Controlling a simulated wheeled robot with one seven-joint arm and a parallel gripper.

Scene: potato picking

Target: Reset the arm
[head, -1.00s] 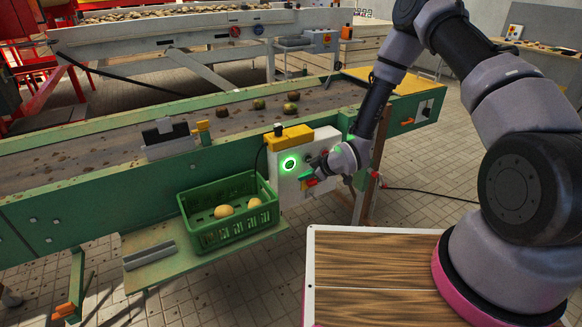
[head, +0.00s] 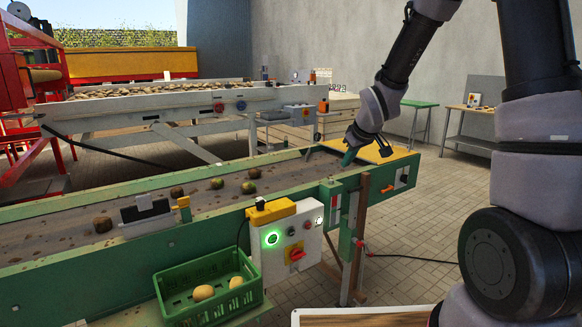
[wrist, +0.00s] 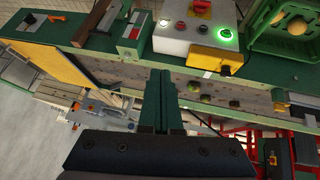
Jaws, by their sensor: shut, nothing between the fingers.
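My gripper (head: 349,158) is shut and empty, with its green fingers held above the right end of the conveyor. In the wrist view its two fingers (wrist: 162,75) lie side by side, pointing toward the conveyor. The white control box (head: 291,250) with a yellow top hangs on the conveyor's near side, to the left of and below my gripper. Its green button (head: 272,239) is lit, and a red knob (head: 297,254) sits lower right of it. The gripper is apart from the box.
Several potatoes lie on the belt (head: 150,203). A green crate (head: 172,300) with two pale potatoes stands left of the box. A yellow plate (head: 392,158) covers the conveyor's right end. Open floor (head: 445,215) lies to the right.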

